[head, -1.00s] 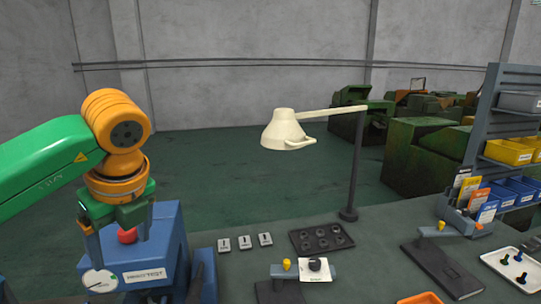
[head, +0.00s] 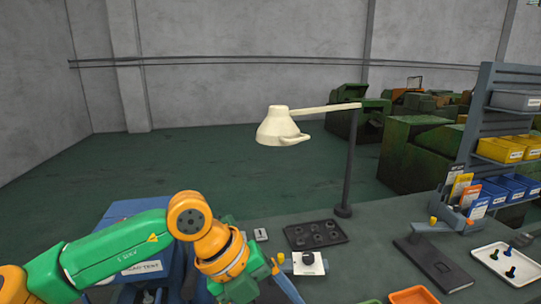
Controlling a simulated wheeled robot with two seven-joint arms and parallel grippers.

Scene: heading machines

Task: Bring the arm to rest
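My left arm, green and orange, comes in from the lower left and crosses in front of the blue test machine (head: 125,210). My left gripper (head: 282,290) is low at the bottom centre, left of the white card with a dark round part (head: 309,262). One grey-blue finger shows and runs off the bottom edge. The other finger is hidden or cut off, so I cannot tell whether it is open or holds anything. My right gripper is out of view.
A black tray with round wells (head: 315,235), a dark flat fixture (head: 440,265), a white parts tray (head: 490,262) and a bin rack (head: 478,120) are to the right. Some bare bench top lies between them.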

